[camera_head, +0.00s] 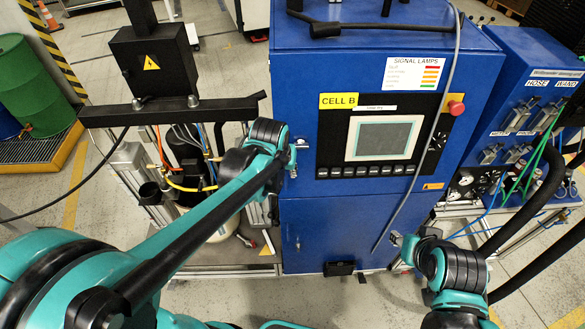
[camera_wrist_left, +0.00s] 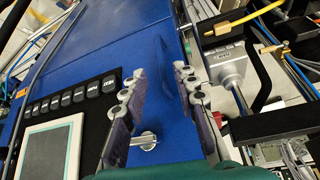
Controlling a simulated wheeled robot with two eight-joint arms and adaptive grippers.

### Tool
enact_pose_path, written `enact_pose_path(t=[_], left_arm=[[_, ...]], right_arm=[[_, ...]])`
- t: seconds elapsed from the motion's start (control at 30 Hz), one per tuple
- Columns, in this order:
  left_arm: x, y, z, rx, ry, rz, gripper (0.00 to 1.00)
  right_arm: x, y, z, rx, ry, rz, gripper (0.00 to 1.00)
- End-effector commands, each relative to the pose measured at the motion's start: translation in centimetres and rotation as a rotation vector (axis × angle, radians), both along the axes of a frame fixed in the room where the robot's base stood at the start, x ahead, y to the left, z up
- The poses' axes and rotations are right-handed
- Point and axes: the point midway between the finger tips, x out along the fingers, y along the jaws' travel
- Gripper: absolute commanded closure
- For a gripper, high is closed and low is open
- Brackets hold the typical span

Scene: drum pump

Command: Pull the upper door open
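The blue upper door (camera_head: 310,110) is on the front of the blue cabinet, with a screen panel, and looks closed. A silver handle (camera_wrist_left: 145,140) on the blue face shows in the left wrist view, between my left gripper's fingers and nearer the left one. My left gripper (camera_wrist_left: 160,72) is open, with a wide gap between its fingers. In the head view my left gripper (camera_head: 293,160) is at the door's left edge, mostly hidden by its own wrist. My right gripper (camera_head: 398,239) is by the lower right cabinet edge; its fingers are too small to read.
The blue lower door (camera_head: 330,230) is below, with a small lock. A grey cable (camera_head: 412,190) hangs down the cabinet's right side. A black post box (camera_head: 155,65) and bar stand left of the cabinet. Black hoses (camera_head: 530,205) are at right.

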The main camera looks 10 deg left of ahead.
Motion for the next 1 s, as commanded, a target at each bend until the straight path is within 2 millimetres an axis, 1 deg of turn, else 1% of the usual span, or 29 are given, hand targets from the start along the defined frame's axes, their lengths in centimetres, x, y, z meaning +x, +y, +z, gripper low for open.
enact_pose_path(t=[0.03, 0.1, 0.2, 0.33, 0.5, 0.73, 0.77, 0.8, 0.83, 0.87, 1.0], left_arm=[[0.4, 0.0, -1.0, 0.000, 0.000, 0.000, 0.71], [0.8, 0.0, -2.2, 0.000, -0.001, 0.000, 0.71], [1.5, 0.0, -3.7, 0.000, -0.001, 0.000, 0.71], [2.1, 0.0, -5.2, 0.000, -0.001, 0.000, 0.71], [2.5, 0.0, -6.1, 0.000, -0.001, 0.000, 0.71], [2.5, 0.0, -6.1, 0.000, -0.001, 0.000, 0.71], [2.5, 0.0, -6.1, 0.000, -0.001, 0.000, 0.76], [2.5, 0.0, -6.1, 0.000, -0.001, 0.000, 0.87], [2.5, 0.0, -6.1, 0.000, -0.001, 0.000, 0.95], [2.5, 0.0, -6.1, 0.000, -0.001, 0.000, 1.00], [2.5, 0.0, -6.1, -0.001, -0.002, 0.000, 1.00]], right_arm=[[0.0, 0.0, -0.5, 0.000, 0.000, 0.000, 0.62], [0.0, 0.0, -0.8, 0.000, 0.000, 0.000, 0.62], [0.0, 0.0, -1.1, 0.000, 0.000, 0.000, 0.62], [0.0, 0.0, -1.4, 0.000, 0.000, 0.000, 0.62], [0.0, 0.0, -1.5, 0.000, 0.000, 0.000, 0.62], [0.0, 0.0, -1.5, 0.000, 0.000, 0.000, 0.62], [0.0, 0.0, -1.5, 0.000, 0.000, 0.000, 0.62], [0.0, 0.0, -1.5, 0.000, 0.000, 0.000, 0.62], [0.0, 0.0, -1.5, 0.000, 0.000, 0.000, 0.62], [0.0, 0.0, -1.5, 0.000, 0.000, 0.000, 0.62], [0.0, 0.0, -1.5, 0.000, 0.000, 0.000, 0.62]])
